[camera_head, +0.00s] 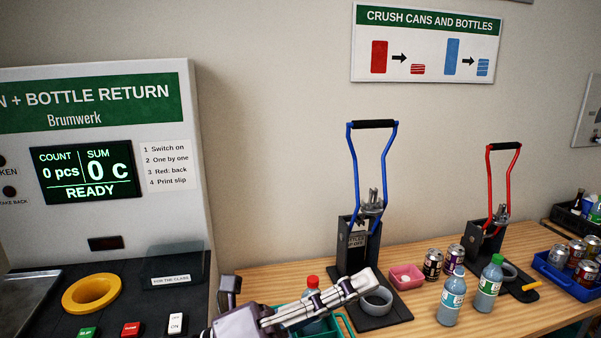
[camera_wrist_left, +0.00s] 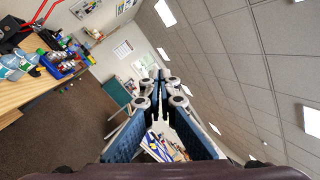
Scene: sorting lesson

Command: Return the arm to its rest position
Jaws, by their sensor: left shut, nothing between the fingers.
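My left gripper (camera_head: 366,280) reaches in from the bottom of the head view, over the front of the wooden table. Its fingers are shut and empty, pointing right. In the picture its tips overlap the base of the blue-handled crusher (camera_head: 354,248), beside the grey ring on it; I cannot tell whether they touch. In the left wrist view the fingers (camera_wrist_left: 160,82) meet at their tips with nothing between them, and the room and ceiling show behind. My right gripper is not in view.
A bottle-return machine (camera_head: 172,100) reading READY stands left. A teal crate (camera_head: 346,327) and red-capped bottle (camera_head: 313,283) are partly behind my gripper. Two bottles (camera_head: 452,297) (camera_head: 488,285), a pink bin (camera_head: 406,277), cans (camera_head: 433,265), a red-handled crusher (camera_head: 487,240) and a blue tray (camera_head: 565,279) stand right.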

